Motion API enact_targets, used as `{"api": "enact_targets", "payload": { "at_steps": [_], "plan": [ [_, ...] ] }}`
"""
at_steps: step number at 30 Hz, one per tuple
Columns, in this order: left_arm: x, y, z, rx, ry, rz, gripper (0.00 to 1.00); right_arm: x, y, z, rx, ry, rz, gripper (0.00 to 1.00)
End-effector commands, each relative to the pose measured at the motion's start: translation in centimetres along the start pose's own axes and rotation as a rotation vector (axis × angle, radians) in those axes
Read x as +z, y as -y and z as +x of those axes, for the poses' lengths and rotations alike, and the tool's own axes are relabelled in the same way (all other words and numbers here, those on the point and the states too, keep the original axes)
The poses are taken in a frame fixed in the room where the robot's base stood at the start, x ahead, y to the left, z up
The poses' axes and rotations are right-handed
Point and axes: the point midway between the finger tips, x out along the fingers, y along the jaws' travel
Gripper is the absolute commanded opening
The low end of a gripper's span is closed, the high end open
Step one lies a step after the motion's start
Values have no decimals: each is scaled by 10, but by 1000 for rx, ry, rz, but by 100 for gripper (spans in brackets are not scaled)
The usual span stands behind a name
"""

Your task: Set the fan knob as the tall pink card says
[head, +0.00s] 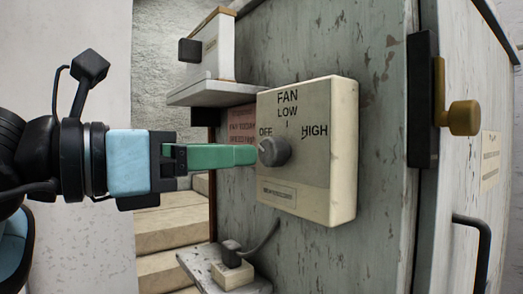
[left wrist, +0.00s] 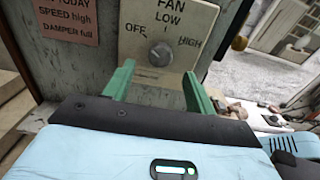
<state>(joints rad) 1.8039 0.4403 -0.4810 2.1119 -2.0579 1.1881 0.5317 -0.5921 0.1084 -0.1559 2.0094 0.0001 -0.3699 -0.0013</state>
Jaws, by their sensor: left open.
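The grey round fan knob (head: 273,151) sits on a cream box (head: 345,150) marked OFF, LOW and HIGH. Its pale mark seems to point towards OFF. The knob also shows in the left wrist view (left wrist: 160,54). The pink card (head: 241,122) is partly hidden behind the box; in the left wrist view the card (left wrist: 67,20) reads "SPEED high" and "DAMPER full", its top cut off. My left gripper (head: 255,155) has green fingers, open, with their tips close to the knob. In the left wrist view the gripper (left wrist: 158,72) has the knob beyond the gap between its fingers.
A shelf (head: 205,92) with a pale box (head: 212,45) juts out above left. A small lower shelf (head: 250,287) holds a switch-like block (head: 232,272). A brass handle (head: 462,117) on a black plate and a dark bar handle (head: 480,250) are at right. Steps (head: 170,235) lie behind.

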Motion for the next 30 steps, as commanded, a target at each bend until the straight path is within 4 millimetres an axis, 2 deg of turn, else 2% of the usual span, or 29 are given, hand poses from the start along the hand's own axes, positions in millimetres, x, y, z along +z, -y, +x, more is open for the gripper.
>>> {"api": "enact_targets", "payload": {
  "at_steps": [6,12,23,25,30],
  "plan": [
    [1,1,34,-2,-2,-1,56,-8,0,-4,1,-14,-1,0],
    [0,1,56,-1,-2,-1,56,-10,0,-6,2,-17,-1,0],
    [-1,0,63,-2,-1,-1,56,-8,0,-7,2,-11,0,0],
    [-1,0,63,-1,-1,-1,51,-8,0,-7,2,-10,0,0],
    [-1,0,62,-1,-1,-1,28,-8,0,-7,3,-10,-1,0]
  ]
}}
